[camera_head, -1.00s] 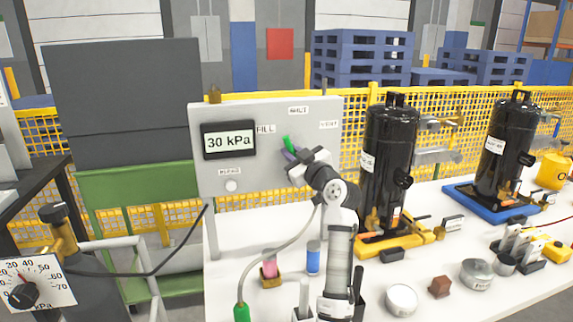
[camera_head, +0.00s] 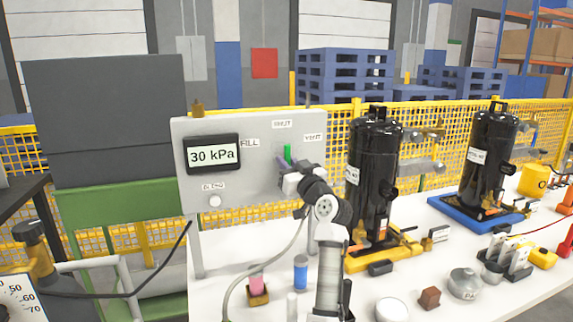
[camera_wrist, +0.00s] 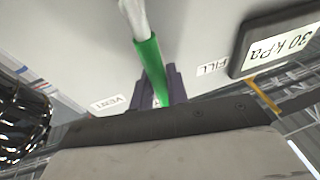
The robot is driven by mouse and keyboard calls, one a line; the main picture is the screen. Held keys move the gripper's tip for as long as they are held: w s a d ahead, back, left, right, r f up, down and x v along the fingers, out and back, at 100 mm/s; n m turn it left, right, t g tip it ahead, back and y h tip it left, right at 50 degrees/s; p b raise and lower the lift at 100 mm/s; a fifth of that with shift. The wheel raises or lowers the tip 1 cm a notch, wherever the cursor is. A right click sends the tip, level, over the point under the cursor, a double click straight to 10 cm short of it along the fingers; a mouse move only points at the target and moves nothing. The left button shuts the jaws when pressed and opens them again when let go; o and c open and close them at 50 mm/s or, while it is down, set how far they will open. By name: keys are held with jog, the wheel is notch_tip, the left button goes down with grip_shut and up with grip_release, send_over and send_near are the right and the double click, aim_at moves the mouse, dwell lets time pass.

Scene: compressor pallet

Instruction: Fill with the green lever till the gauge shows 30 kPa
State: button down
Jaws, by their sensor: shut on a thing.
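The grey panel (camera_head: 235,165) carries a gauge (camera_head: 211,156) that reads 30 kPa. The green lever (camera_head: 287,152) stands about upright, towards the SHUT label (camera_head: 282,125), between FILL (camera_head: 249,143) and VENT (camera_head: 313,137). My gripper (camera_head: 285,163), with purple fingers, is at the lever and shut on it. In the wrist view the green lever (camera_wrist: 150,62) passes between the fingers (camera_wrist: 169,86); the gauge (camera_wrist: 277,42) shows 30 kPa there too. The lever's lower part is partly hidden by my gripper.
A round white button (camera_head: 215,201) sits below the gauge. Two black tanks (camera_head: 371,170) (camera_head: 489,155) stand to the right. Yellow mesh fencing runs behind.

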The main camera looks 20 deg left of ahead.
jog(key=c, duration=1.4)
grip_release()
jog(key=shift+d, duration=0.1)
jog(key=b+v, duration=0.3)
jog(key=v, duration=1)
jog(key=shift+s+d+f, duration=0.15)
jog(key=shift+s+d, duration=0.15)
